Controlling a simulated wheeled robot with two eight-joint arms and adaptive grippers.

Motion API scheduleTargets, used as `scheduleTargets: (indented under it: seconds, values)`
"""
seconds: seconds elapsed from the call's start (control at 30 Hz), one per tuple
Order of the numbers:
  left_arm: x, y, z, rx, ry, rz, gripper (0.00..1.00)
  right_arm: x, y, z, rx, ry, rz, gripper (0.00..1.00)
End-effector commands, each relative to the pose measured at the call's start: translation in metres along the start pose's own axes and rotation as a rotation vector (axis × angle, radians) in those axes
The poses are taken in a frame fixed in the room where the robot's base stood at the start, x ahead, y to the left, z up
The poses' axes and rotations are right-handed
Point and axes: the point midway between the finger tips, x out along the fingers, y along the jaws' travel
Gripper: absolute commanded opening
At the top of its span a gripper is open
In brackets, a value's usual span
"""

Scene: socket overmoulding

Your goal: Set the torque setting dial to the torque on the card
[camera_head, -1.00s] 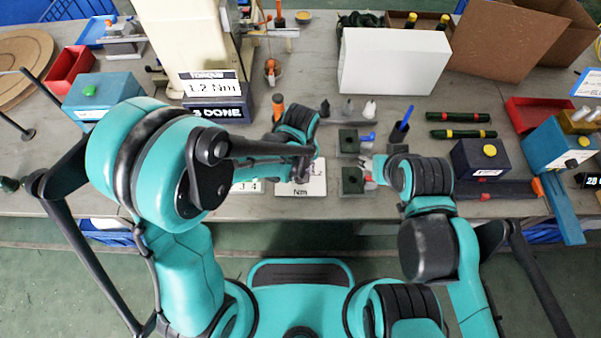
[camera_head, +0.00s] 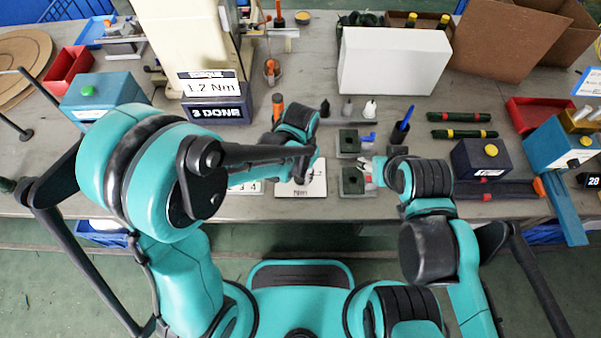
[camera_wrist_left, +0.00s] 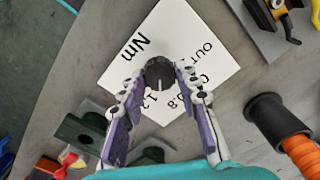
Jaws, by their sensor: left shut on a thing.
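The torque dial (camera_wrist_left: 160,75) is a dark round knob with a pale pointer line, on a white plate (camera_wrist_left: 180,35) marked "Nm", "OUT", "0.8" and "1.2" in the left wrist view. My left gripper (camera_wrist_left: 160,78) is shut on the dial, one finger on each side. In the head view the plate (camera_head: 288,189) shows under my left gripper (camera_head: 300,170), which hides the dial. The card (camera_head: 209,86) reads "1.2 Nm" and stands above a "3 DONE" block. My right gripper (camera_head: 374,172) is by a dark green block (camera_head: 352,181); its fingers are too small to read.
A second dark green block (camera_head: 349,141) and a blue pen-like tool (camera_head: 404,124) stand beyond my right gripper. An orange-handled tool in a dark holder (camera_wrist_left: 275,125) is beside my left gripper. A white box (camera_head: 392,62) stands at the back.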

Motion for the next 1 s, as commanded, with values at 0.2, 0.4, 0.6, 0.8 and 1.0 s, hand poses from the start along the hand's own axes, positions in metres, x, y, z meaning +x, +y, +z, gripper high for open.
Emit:
scheduleTargets:
  seconds: [0.2,0.4,0.6,0.8,1.0]
  values:
    - [0.0001,0.0001,-0.0002,0.171,0.001,0.0,0.03,0.0011,0.0,0.0008,0.0,0.0,0.0,0.48]
    - [0.0,0.0002,-0.0002,0.287,0.001,0.0,0.03,0.0015,0.0,0.0011,0.0,0.0,0.0,0.48]
    - [0.0,0.0003,-0.0002,0.353,0.001,0.0,0.03,0.0018,0.0,0.0013,0.0,0.0,0.0,0.48]
    - [-0.0001,0.0003,-0.0002,0.38,0.001,0.0,0.03,0.0019,0.0,0.0013,0.0,0.0,0.0,0.48]
    - [-0.0001,0.0003,-0.0002,0.383,0.001,0.0,0.03,0.0019,0.0,0.0013,0.0,0.0,0.0,0.48]
